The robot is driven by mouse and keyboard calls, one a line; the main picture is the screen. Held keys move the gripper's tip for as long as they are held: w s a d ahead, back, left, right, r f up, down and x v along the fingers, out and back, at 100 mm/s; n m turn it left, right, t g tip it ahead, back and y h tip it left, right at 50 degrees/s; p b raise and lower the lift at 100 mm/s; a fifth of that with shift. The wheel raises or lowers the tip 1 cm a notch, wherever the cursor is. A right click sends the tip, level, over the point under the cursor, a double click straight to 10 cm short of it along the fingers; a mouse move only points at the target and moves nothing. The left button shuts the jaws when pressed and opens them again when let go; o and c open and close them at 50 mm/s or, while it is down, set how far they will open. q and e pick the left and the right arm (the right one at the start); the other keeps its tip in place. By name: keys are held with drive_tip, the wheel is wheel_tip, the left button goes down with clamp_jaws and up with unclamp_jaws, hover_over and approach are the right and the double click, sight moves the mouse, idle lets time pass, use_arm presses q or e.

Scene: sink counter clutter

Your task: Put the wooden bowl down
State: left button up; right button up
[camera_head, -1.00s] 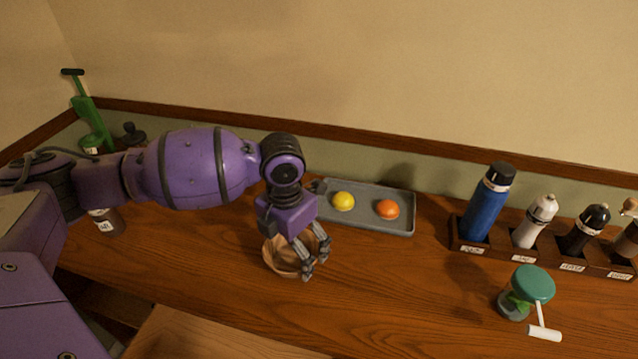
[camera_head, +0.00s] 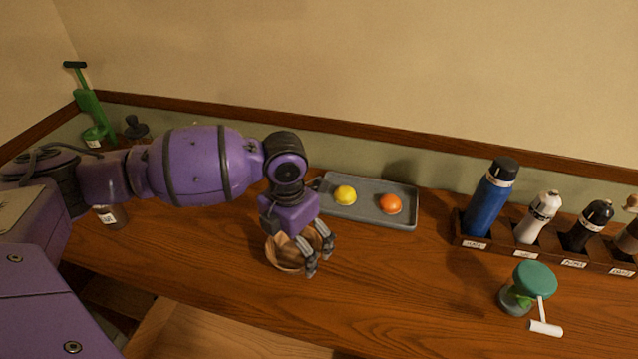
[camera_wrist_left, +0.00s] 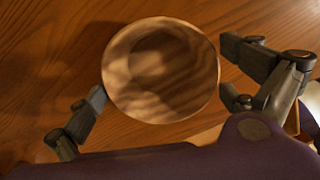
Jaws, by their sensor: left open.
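The wooden bowl (camera_head: 284,254) is on the wooden counter in the head view, upright below my left gripper. In the left wrist view the bowl (camera_wrist_left: 160,70) shows its round, wood-grained inside, and it looks empty. My left gripper (camera_head: 318,262) is open, with its fingers over and beside the bowl's right side in the head view. In the left wrist view the fingers of the gripper (camera_wrist_left: 165,95) are spread on either side of the bowl. The left finger is close to the rim; I cannot tell whether it touches. My right gripper is not in view.
A grey tray (camera_head: 345,212) with a lemon (camera_head: 345,195) and an orange (camera_head: 391,204) lies behind the bowl. A rack (camera_head: 500,246) with a blue bottle (camera_head: 487,200) and several grinders stands at the right. The counter right of the bowl is clear.

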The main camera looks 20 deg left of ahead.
sight(294, 257)
use_arm(q)
wheel_tip(294, 257, up, 12)
idle(0.4)
